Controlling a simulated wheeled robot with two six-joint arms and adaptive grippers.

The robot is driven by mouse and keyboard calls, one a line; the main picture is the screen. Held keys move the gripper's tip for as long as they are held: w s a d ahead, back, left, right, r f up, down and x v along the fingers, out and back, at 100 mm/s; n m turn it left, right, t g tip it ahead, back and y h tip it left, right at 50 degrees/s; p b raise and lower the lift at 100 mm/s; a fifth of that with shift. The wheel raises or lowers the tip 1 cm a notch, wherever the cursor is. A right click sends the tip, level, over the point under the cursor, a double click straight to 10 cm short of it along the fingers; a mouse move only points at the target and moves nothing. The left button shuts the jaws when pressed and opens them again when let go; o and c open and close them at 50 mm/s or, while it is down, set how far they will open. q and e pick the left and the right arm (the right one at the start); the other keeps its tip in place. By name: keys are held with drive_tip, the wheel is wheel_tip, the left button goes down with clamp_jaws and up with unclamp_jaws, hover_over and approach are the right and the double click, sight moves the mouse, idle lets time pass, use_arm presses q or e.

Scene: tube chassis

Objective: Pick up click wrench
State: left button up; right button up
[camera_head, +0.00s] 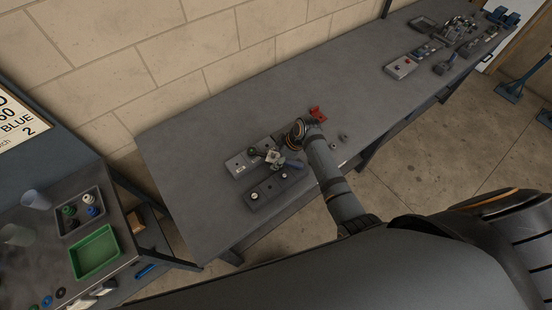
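My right arm reaches in from the lower right over the grey workbench (200,180). Its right gripper (275,159) hangs above two grey blocks. It is too small in view to tell whether it is open or shut, or whether it holds anything. The back block (240,166) and the front block (256,195) lie side by side, partly hidden by the gripper. I cannot make out a click wrench clearly; one may be among the small parts near the gripper. My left gripper is not in view.
A red part (318,114) lies just behind my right wrist. Small metal pieces (334,147) lie right of the forearm. A grey box with a red button (401,67) stands farther right. A green tray (95,252) sits on a side table. The bench's left end is clear.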

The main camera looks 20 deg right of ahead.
clamp_jaws()
